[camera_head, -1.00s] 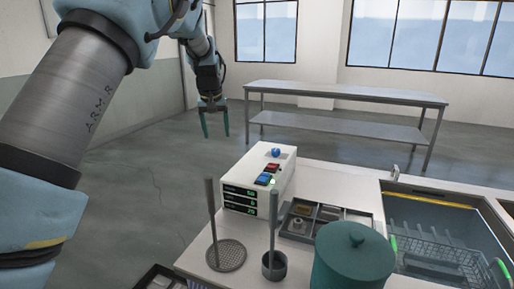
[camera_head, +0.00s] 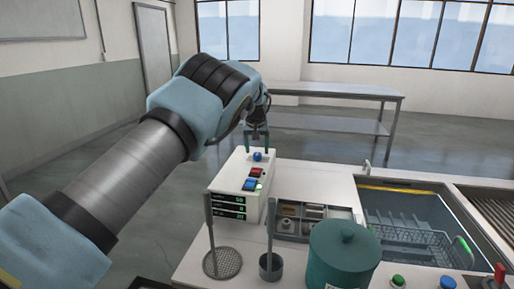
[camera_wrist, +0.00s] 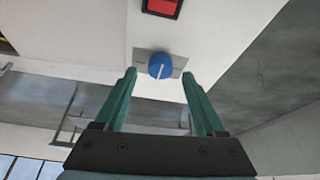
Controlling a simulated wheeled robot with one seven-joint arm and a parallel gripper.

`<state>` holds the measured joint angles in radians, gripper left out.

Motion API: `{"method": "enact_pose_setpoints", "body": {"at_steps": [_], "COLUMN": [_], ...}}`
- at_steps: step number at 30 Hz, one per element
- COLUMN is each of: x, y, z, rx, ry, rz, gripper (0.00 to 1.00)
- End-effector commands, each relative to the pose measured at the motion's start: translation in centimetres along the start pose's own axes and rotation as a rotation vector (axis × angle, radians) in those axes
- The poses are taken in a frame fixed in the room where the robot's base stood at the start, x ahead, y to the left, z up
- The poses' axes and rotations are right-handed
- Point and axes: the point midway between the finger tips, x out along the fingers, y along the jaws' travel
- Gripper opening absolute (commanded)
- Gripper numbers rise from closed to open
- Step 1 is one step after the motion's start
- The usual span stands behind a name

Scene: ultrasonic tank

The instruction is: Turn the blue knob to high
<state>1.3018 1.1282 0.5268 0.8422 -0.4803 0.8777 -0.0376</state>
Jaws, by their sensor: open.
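The blue knob (camera_head: 257,156) sits on the top of a white control box (camera_head: 228,184), near its far end. In the wrist view the knob (camera_wrist: 160,66) is round with a pale pointer line, on a grey plate with markings too small to read. My gripper (camera_wrist: 159,72) is open, with its two green fingers to the left and right of the knob, apart from it. In the head view my gripper (camera_head: 257,142) is just behind and above the knob. The box front has several lit displays; the top also has a red switch (camera_head: 256,172) and a blue switch (camera_head: 250,184).
A strainer with an upright handle (camera_head: 222,263) and a small cup with a rod (camera_head: 271,268) stand in front of the box. A parts tray (camera_head: 340,213), a teal lidded pot (camera_head: 342,255) and a tank with a wire basket (camera_head: 410,240) are to the right.

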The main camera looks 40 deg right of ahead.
Motion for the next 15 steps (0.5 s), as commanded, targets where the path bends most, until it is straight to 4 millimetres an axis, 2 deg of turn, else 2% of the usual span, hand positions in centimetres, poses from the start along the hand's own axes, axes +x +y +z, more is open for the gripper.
{"method": "enact_pose_setpoints", "body": {"at_steps": [6, 15], "x": [1.7, 2.1], "y": [0.0, 0.0], "z": [0.0, 0.0], "rx": [0.000, 0.000], "ry": [0.000, 0.000], "rz": [0.000, 0.001], "gripper": [0.72, 0.72]}}
